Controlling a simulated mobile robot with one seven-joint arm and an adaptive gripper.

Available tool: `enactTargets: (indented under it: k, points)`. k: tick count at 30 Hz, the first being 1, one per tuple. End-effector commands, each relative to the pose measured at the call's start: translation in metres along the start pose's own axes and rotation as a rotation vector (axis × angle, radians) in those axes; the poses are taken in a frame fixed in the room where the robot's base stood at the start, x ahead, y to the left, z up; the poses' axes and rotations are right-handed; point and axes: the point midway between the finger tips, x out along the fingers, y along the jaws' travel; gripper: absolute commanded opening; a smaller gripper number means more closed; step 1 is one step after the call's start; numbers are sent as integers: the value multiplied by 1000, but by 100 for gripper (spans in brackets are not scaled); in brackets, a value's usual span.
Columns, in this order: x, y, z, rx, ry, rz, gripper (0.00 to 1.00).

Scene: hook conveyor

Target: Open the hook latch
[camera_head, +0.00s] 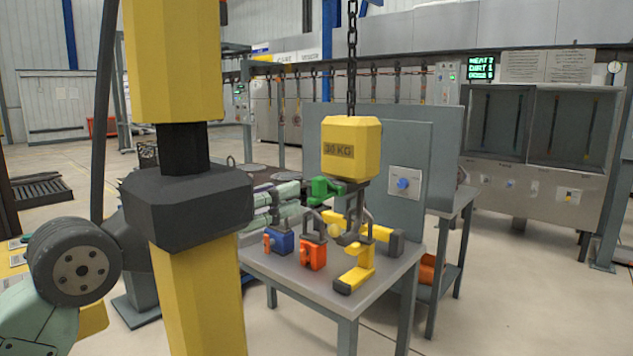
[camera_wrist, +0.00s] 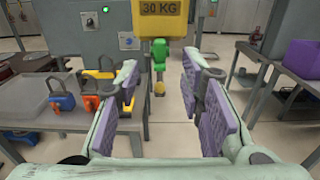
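A yellow block (camera_head: 350,148) marked 30 KG hangs on a chain. It also shows at the top of the wrist view (camera_wrist: 160,20). A green part (camera_head: 325,189) sits at its underside, over a dark hook (camera_head: 349,228). In the head view my gripper (camera_head: 286,196) is left of the hook, partly hidden; contact cannot be told.
A grey table (camera_head: 335,290) below holds a blue padlock (camera_head: 279,241), an orange padlock (camera_head: 312,254) and a yellow piece (camera_head: 356,270). A grey panel (camera_head: 395,140) with a blue knob stands behind. In the wrist view, a purple box (camera_wrist: 300,58) sits on another table at right.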

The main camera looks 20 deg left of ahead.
Motion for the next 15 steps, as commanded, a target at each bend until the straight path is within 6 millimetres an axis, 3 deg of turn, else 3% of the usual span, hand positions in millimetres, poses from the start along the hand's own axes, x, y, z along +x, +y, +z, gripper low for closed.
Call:
enactTargets:
  k: [9, 15]
  points:
    - [61, -1, 4, 1, 4, -4, 35]
    - [86, 0, 2, 0, 2, -2, 35]
